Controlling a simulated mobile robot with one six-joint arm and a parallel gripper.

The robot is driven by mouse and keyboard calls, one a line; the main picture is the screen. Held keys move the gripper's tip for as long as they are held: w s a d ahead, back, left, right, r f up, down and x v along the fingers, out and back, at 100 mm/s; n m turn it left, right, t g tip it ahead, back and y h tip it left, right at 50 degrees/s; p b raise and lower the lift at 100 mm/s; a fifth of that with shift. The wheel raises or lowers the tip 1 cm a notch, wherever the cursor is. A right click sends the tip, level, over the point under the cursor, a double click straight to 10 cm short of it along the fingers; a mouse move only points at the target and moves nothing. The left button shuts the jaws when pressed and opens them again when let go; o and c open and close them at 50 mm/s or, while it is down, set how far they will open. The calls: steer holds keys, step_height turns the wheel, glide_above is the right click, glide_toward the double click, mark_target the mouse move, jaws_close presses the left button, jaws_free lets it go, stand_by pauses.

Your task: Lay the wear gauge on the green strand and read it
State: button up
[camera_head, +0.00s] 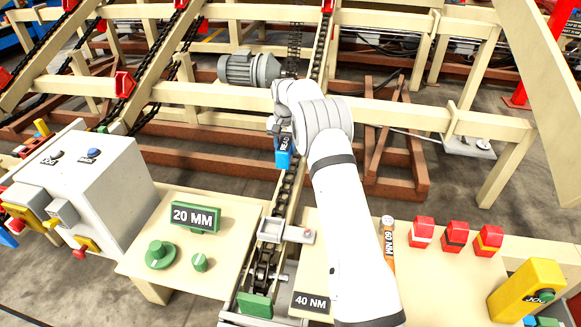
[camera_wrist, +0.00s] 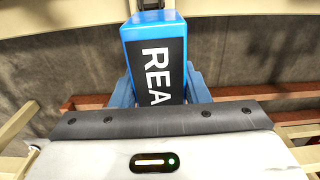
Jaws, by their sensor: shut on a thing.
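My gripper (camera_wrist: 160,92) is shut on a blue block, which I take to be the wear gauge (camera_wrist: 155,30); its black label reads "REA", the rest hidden. In the head view the blue gauge (camera_head: 283,158) hangs below my wrist, over or beside a dark chain strand (camera_head: 289,188); I cannot tell whether they touch. This strand runs down to a sprocket (camera_head: 262,272) with a green block (camera_head: 255,304) at its near end. My arm covers part of the area to the right.
A left table (camera_head: 235,245) holds a green "20 MM" sign (camera_head: 195,217) and green round parts. A right table (camera_head: 440,290) holds an orange "60 MIN" tool (camera_head: 388,250) and several red blocks (camera_head: 457,233). A grey control box (camera_head: 85,185) stands left. Beige frame rails surround the chains.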

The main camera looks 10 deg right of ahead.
steer(key=f, duration=0.4)
steer(key=shift+d, duration=0.35)
steer(key=shift+s+d+f, duration=0.1)
steer(key=shift+d+f, duration=0.05)
steer(key=shift+f, duration=2.15)
steer(key=shift+f+b, duration=0.1)
steer(key=shift+b, duration=0.25)
steer(key=o, duration=1.2)
steer(key=shift+c, duration=0.2)
